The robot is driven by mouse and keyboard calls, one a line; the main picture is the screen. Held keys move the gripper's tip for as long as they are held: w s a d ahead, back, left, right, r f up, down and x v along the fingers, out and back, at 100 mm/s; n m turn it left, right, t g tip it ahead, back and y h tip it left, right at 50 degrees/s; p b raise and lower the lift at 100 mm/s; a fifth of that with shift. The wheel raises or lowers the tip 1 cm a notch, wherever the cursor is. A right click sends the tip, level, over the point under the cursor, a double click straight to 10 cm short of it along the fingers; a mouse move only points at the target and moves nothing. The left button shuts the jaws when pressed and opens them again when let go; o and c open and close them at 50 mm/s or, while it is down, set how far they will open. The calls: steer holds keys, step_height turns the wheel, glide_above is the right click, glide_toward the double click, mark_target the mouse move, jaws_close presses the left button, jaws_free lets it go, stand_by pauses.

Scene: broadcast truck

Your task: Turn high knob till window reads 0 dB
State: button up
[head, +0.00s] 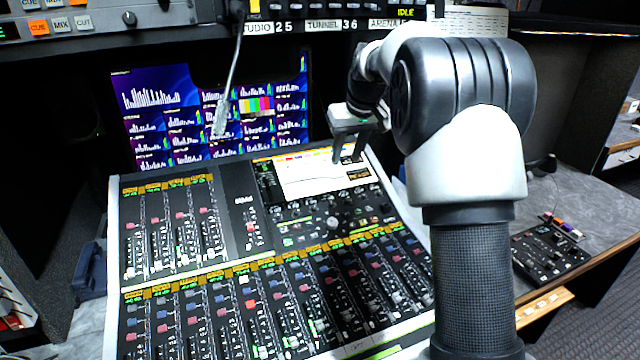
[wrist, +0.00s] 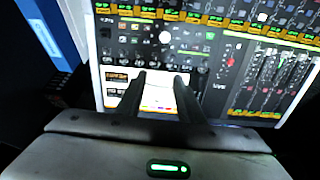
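The mixing console (head: 236,225) fills the middle of the head view. Its pale screen (head: 305,178) shows a thin curve, and a small dark window (head: 359,175) sits at its right side; its reading is too small to make out. Rows of small knobs (head: 333,222) lie below the screen. I cannot tell which one is the high knob. My gripper (head: 349,157) is above the screen's right part, fingers pointing down. In the wrist view my gripper (wrist: 161,80) has its fingers apart with nothing between them. The screen (wrist: 160,98) shows between and beyond them, with the knobs (wrist: 165,37) farther up.
Several fader strips (head: 270,310) cover the console's lower part. A monitor wall (head: 160,110) stands behind. A gooseneck microphone (head: 222,115) hangs down left of my arm. A small control panel (head: 550,250) lies on the desk at the right.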

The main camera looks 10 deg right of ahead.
glide_toward(332, 202)
steer(key=x, duration=0.8)
steer(key=shift+c, duration=0.3)
jaws_close()
